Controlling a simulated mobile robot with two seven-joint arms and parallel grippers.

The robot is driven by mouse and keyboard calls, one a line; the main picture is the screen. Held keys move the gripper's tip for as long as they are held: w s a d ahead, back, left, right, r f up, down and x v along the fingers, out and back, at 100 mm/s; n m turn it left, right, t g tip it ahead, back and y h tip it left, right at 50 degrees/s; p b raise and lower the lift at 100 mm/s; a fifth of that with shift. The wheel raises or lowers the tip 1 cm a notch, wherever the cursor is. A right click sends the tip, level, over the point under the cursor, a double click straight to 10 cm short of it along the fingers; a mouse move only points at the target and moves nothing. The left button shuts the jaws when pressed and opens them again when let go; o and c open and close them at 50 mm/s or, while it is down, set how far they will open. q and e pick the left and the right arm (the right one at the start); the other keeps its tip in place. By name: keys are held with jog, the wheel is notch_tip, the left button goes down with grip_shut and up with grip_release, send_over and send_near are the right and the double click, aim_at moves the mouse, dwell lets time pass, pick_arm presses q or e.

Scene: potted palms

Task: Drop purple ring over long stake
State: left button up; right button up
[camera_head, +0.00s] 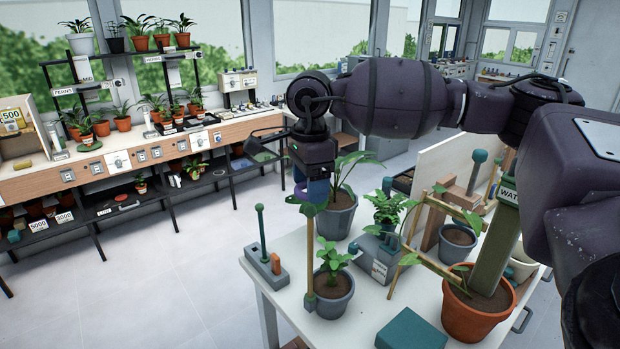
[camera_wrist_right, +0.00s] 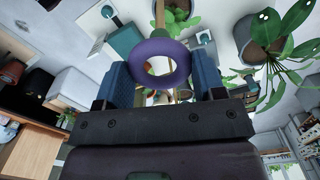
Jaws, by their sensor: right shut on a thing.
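My right gripper (camera_head: 312,188) is shut on the purple ring (camera_head: 301,190), above the table's left part. The ring also shows between the blue fingers in the right wrist view (camera_wrist_right: 161,62). A tall wooden stake (camera_head: 310,262) with a green knob (camera_head: 308,210) stands at a small grey pot. Its knob is just below the ring in the head view; I cannot tell whether they line up in depth. A thinner teal stake (camera_head: 261,232) stands on a grey base to the left, beside a short orange peg (camera_head: 276,263). My left gripper is out of view.
The white table (camera_head: 290,310) is crowded with potted plants, including a grey pot (camera_head: 336,217) and a terracotta pot (camera_head: 477,316) with a wooden trellis. A teal block (camera_head: 411,331) lies near the front. Open floor is to the left.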

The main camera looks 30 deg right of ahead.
aim_at(310, 207)
jog(key=shift+f+b, duration=0.4)
jog(key=shift+f, duration=0.55)
jog(key=shift+f+b, duration=0.75)
jog(key=shift+f, duration=0.35)
jog(key=shift+f+b, duration=0.5)
jog(key=shift+f, duration=0.6)
jog(key=o, duration=1)
jog(key=shift+c, duration=0.2)
